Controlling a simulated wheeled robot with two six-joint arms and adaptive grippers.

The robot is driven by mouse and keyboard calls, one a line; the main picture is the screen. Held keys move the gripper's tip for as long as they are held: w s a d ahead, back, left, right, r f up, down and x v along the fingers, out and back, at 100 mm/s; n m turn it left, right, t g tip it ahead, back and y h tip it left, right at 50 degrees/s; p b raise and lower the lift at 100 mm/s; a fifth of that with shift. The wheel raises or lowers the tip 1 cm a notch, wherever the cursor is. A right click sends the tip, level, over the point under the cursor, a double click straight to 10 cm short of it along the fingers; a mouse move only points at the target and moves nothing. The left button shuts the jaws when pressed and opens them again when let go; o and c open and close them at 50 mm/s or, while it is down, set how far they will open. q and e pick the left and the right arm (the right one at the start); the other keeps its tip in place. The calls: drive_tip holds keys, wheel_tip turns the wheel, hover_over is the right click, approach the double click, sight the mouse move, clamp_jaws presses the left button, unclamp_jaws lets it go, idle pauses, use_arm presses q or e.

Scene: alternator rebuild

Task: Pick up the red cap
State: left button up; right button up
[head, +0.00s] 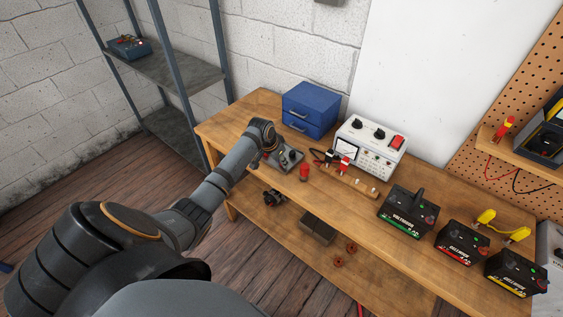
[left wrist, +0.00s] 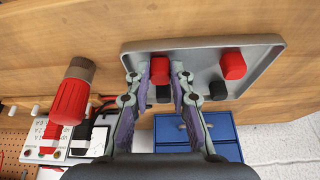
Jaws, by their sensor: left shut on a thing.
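A grey tray (head: 295,167) lies on the wooden bench in front of a blue drawer box. In the left wrist view the tray (left wrist: 195,50) holds two red caps and two black caps. My left gripper (head: 275,156) reaches down over the tray. In the left wrist view its fingers (left wrist: 158,77) are shut on one red cap (left wrist: 159,69). I cannot tell whether this cap is clear of the tray. A second red cap (left wrist: 232,65) sits apart from the fingers. One black cap (left wrist: 163,93) is beside the held cap; another black cap (left wrist: 218,90) is farther right.
The blue drawer box (head: 311,108) and a white tester (head: 369,146) stand behind the tray. A red-ended piece (head: 304,173) stands close to the tray's right, and shows large in the left wrist view (left wrist: 71,93). Batteries (head: 407,211) stand at right. The bench front is mostly clear.

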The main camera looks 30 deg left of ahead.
use_arm(q)
drive_tip(key=shift+w+r, duration=0.1)
drive_tip(key=shift+r, duration=0.2)
drive_tip(key=s+d+r+b, duration=0.4)
drive_tip(key=s+d+r, duration=0.4)
drive_tip(key=d+r, duration=0.3)
drive_tip(key=shift+d+r, duration=0.2)
drive_tip(key=shift+r, duration=0.4)
drive_tip(key=shift+s, duration=0.1)
